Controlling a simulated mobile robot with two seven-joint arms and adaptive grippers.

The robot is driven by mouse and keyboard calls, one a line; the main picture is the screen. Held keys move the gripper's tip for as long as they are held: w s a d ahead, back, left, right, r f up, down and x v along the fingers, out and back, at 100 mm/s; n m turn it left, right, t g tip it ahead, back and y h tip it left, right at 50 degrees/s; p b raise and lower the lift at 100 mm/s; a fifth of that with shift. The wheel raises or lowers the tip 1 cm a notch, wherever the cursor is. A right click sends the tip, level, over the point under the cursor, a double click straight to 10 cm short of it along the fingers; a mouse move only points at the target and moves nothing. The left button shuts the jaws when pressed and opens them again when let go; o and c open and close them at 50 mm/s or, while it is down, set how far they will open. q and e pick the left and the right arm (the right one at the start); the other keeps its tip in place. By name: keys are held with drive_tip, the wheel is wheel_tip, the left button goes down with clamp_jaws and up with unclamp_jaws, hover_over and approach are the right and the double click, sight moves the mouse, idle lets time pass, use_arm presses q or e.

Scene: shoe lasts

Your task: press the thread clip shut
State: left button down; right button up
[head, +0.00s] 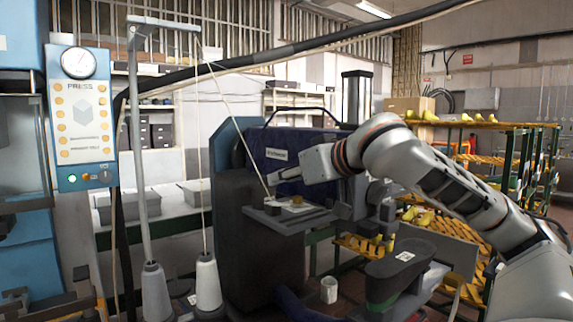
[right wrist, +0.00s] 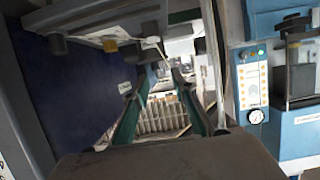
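A pale thread (head: 235,120) runs down from an overhead arm on a stand to a small dark block (head: 272,207) on the grey machine's ledge (head: 275,222). This block may be the thread clip; I cannot tell whether it is open or shut. A small yellowish piece (head: 296,199) lies to its right. My right gripper (head: 276,177) reaches in from the right, just above the ledge and apart from the block. Its fingers are too small to read. In the right wrist view, turned upside down, the ledge (right wrist: 85,22) and thread (right wrist: 158,48) show near the top. My left gripper is not in view.
A blue press panel (head: 82,115) is at far left. A black cable (head: 290,50) crosses above. A dark shoe-shaped pad (head: 400,268) stands low at right, near a white cup (head: 328,290).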

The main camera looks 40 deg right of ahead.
drive_tip(key=shift+r, duration=1.7)
